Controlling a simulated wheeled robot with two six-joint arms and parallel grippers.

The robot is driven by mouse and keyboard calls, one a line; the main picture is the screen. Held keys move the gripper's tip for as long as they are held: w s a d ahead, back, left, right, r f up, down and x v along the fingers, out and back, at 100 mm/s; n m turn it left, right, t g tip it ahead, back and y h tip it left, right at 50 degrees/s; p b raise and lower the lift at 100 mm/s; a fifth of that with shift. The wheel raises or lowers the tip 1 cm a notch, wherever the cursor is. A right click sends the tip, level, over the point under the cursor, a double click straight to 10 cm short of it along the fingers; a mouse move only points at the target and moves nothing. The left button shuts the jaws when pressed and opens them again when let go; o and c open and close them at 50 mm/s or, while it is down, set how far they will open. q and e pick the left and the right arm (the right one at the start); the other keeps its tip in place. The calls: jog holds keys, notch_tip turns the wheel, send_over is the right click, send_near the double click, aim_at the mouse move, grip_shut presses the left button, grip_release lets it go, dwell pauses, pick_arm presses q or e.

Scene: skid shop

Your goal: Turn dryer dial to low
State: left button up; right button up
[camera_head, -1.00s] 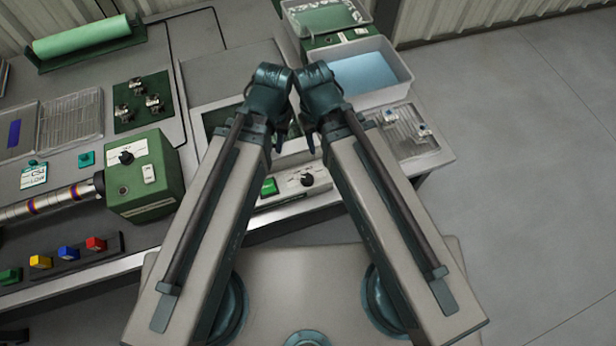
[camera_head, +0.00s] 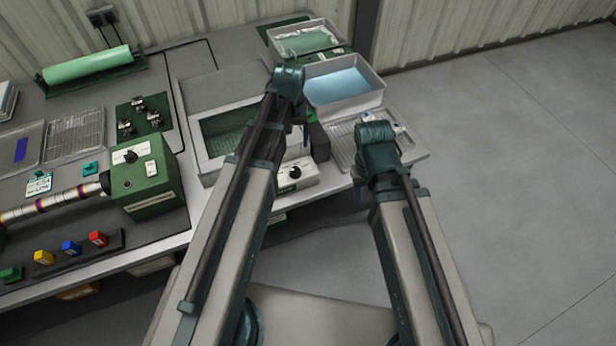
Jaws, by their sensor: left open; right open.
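A white control box (camera_head: 292,180) with a black dial (camera_head: 295,172) sits at the bench front, below a glass-windowed unit (camera_head: 203,163). A green box (camera_head: 165,187) with its own black dial (camera_head: 130,156) stands further left. I cannot tell from labels which one is the dryer, and the dial settings are too small to read. My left gripper (camera_head: 303,134) is open above the white box, mostly hidden behind its arm. My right gripper (camera_head: 358,192) is open near the bench's right front corner, largely hidden by its wrist. Neither visibly touches a dial.
A tray of blue liquid (camera_head: 378,93) and another tray (camera_head: 340,33) stand at the back right. A striped shaft (camera_head: 50,206) runs into the green box. The floor at right is clear.

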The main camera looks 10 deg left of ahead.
aim_at(295, 170)
pick_arm(q)
notch_tip(295, 170, down, 14)
jog(key=b, duration=1.4)
jog(key=shift+r, duration=0.1)
grip_shut()
